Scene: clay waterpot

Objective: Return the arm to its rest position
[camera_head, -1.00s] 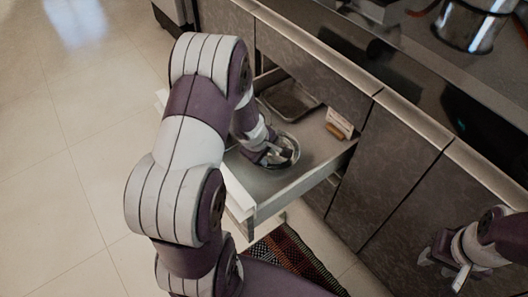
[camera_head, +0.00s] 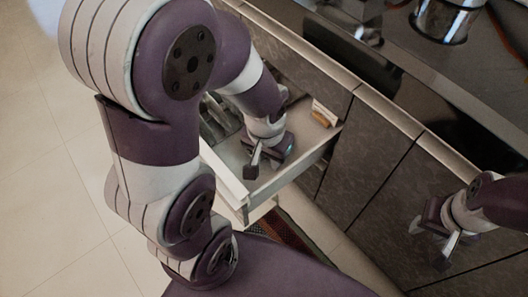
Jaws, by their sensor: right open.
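My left arm comes in large from the left and bends over an open drawer (camera_head: 314,158). My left gripper (camera_head: 264,166) points down over the drawer, near its front wall. Whether its jaws are open or shut is unclear, and no held object can be made out. My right gripper (camera_head: 432,238) is open and empty at the lower right, in front of the dark cabinet doors. The metal bowl seen earlier in the drawer does not show now; my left arm and gripper cover much of that area.
A dark tray (camera_head: 216,118) and a small box-like item (camera_head: 322,114) lie in the drawer. The countertop (camera_head: 420,75) holds a shiny metal pot (camera_head: 445,18). A patterned rug (camera_head: 283,228) lies below the drawer. The tiled floor (camera_head: 60,215) at left is clear.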

